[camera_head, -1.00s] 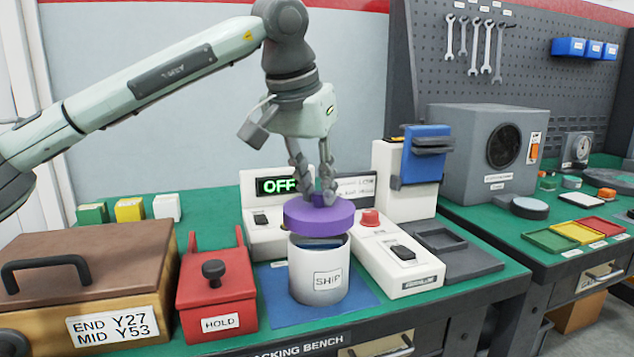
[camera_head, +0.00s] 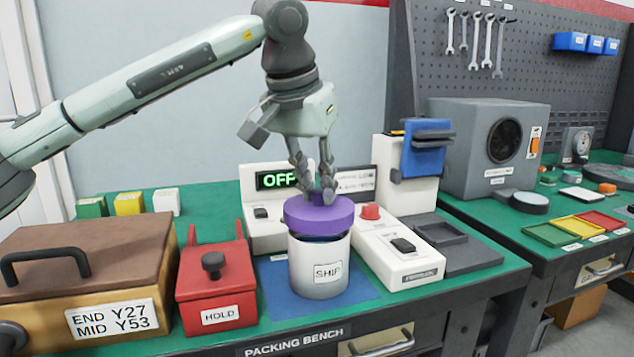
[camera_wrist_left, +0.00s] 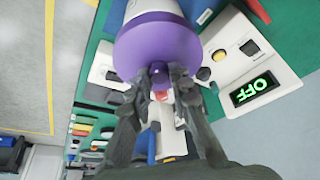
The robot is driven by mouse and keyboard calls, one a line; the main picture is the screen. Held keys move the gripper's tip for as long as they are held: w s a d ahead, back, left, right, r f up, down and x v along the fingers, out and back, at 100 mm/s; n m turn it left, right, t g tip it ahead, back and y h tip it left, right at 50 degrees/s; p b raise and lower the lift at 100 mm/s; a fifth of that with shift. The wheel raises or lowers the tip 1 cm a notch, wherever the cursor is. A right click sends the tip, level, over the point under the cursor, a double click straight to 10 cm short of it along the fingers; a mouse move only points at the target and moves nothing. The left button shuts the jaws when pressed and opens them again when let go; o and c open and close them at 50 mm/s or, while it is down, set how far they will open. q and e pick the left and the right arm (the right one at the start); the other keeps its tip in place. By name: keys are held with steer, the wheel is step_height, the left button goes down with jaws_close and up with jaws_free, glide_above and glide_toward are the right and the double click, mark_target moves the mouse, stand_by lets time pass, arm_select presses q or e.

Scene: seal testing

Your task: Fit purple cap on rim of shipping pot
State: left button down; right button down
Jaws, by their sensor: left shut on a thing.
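The purple cap (camera_head: 318,214) is directly over the mouth of the white pot (camera_head: 320,268) labelled SHIP. Its lower edge is at the pot's rim, with a dark band showing just below it; I cannot tell whether it is fully seated. My left gripper (camera_head: 325,192) points down and is shut on the cap's top knob. The pot stands upright on a blue mat (camera_head: 280,303). My right gripper is not in view.
A red HOLD box (camera_head: 215,285) stands left of the pot, and a brown case (camera_head: 85,260) farther left. A white device with a red button (camera_head: 370,211) is close on the right. An OFF display (camera_head: 278,180) stands behind.

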mark_target(315, 200)
arm_select(q)
steer(key=shift+f+b, duration=1.05)
steer(key=shift+f, duration=0.85)
steer(key=c, duration=1.3)
jaws_free()
step_height(315, 200, up, 7)
steer(key=p, duration=0.6)
steer(key=shift+r, duration=0.1)
